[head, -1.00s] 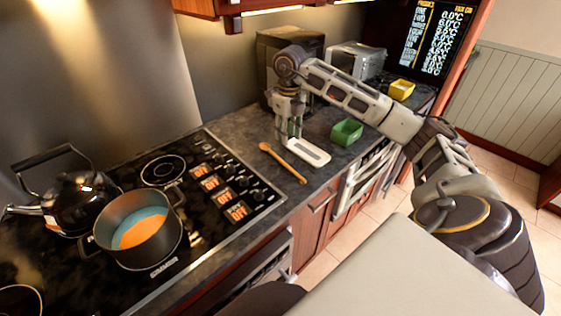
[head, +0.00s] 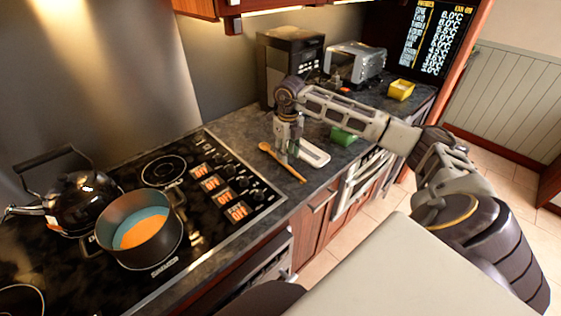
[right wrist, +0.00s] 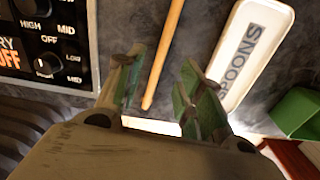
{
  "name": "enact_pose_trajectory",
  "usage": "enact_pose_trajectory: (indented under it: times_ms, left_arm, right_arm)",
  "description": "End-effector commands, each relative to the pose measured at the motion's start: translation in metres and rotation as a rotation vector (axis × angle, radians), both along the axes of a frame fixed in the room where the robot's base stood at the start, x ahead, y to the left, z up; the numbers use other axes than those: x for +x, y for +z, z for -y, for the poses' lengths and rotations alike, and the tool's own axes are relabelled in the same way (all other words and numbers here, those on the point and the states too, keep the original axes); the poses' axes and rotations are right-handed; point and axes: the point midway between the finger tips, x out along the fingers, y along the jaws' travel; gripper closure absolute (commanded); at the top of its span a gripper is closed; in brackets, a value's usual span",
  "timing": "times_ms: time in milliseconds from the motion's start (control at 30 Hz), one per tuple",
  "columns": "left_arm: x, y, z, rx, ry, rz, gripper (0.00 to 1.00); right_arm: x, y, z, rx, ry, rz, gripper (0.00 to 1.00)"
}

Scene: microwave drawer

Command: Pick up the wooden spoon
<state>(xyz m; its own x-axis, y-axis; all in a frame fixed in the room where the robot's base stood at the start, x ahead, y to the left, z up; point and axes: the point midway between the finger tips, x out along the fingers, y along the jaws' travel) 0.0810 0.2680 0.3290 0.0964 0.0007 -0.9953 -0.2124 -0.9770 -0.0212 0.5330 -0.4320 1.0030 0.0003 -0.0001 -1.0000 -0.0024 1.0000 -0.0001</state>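The wooden spoon (head: 291,170) lies on the dark counter between the stove and a white spoon rest (head: 316,154). In the right wrist view, its handle (right wrist: 163,55) shows between my two finger pairs. My right gripper (head: 288,157) points down over the spoon in the head view and hides part of its middle. In the right wrist view, the right gripper (right wrist: 160,82) is open, with its fingers apart on either side of the handle. I cannot tell the exact height of the fingertips over the counter. My left gripper is not in view.
The spoon rest, lettered "SPOONS" (right wrist: 239,60), lies close to the right fingers. The stove knobs (head: 229,194), a pot (head: 139,230) and a kettle (head: 83,194) are left. A coffee machine (head: 290,52) stands behind.

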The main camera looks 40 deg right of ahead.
Motion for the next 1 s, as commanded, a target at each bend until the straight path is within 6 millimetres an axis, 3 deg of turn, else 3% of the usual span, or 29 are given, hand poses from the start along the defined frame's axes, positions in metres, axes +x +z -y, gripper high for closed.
enact_pose_trajectory:
  times_ms: [267,700,1000]
  left_arm:
    - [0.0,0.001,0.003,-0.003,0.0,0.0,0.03]
    - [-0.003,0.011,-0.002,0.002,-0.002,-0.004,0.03]
    - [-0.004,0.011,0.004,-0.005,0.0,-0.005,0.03]
  right_arm:
    - [0.0,-0.003,0.0,0.001,0.0,-0.001,0.62]
    - [0.001,-0.045,0.0,0.0,0.0,-0.003,0.62]
    - [0.001,-0.052,0.0,0.0,0.0,0.0,0.62]
